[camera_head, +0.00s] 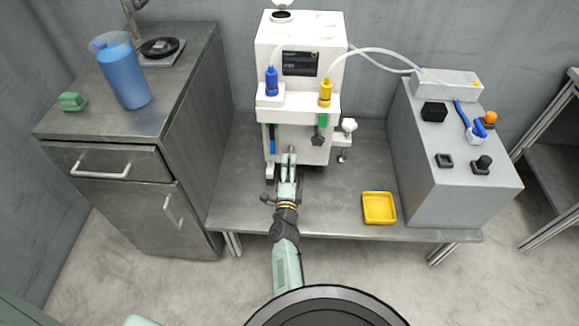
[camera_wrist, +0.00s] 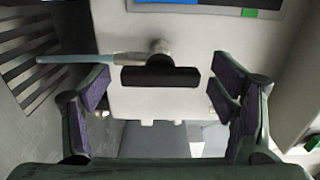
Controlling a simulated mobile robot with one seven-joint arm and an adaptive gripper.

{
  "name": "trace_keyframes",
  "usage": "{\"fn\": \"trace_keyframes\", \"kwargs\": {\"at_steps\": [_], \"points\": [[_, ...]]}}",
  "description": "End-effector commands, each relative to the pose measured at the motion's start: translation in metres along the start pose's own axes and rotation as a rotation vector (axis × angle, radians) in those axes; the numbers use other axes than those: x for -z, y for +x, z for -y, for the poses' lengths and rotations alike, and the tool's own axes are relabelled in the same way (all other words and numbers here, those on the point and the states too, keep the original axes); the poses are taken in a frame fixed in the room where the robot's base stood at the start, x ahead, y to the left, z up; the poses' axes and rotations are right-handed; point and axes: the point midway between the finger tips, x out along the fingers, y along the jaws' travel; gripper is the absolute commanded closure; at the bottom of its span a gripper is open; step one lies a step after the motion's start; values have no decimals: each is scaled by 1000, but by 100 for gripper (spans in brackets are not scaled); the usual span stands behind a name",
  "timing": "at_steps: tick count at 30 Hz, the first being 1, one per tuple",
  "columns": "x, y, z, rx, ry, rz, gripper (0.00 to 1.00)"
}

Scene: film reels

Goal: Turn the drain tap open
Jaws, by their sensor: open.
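The white machine (camera_head: 297,100) stands on the metal bench. In the wrist view a tap with a metal body (camera_wrist: 160,49) and a black bar handle (camera_wrist: 160,77) sticks out from the machine's pale lower front. The handle lies level across the picture, and a thin grey-blue tube runs left from the body. My gripper (camera_head: 287,172) is low in front of the machine. In the wrist view its fingers are wide apart, one on each side of the handle, with a gap on both sides. In the head view my gripper largely hides this spot.
A yellow tray (camera_head: 379,208) lies on the bench to the right. A grey control box (camera_head: 452,165) stands at the right end. A blue jug (camera_head: 122,75) and a green block (camera_head: 72,102) are on the left cabinet. White knobs (camera_head: 348,126) project at the machine's right side.

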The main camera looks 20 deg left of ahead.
Motion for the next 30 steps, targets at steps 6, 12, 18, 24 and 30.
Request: {"fn": "trace_keyframes", "kwargs": {"at_steps": [6, 12, 18, 24, 30], "points": [[0, -38, -1, -2, 0, 0, 22], [0, -60, 0, 0, 1, 0, 22], [0, -64, 1, 1, 1, 0, 22], [0, -64, 1, 1, 0, 0, 22], [0, -64, 1, 1, 0, 0, 22]]}}
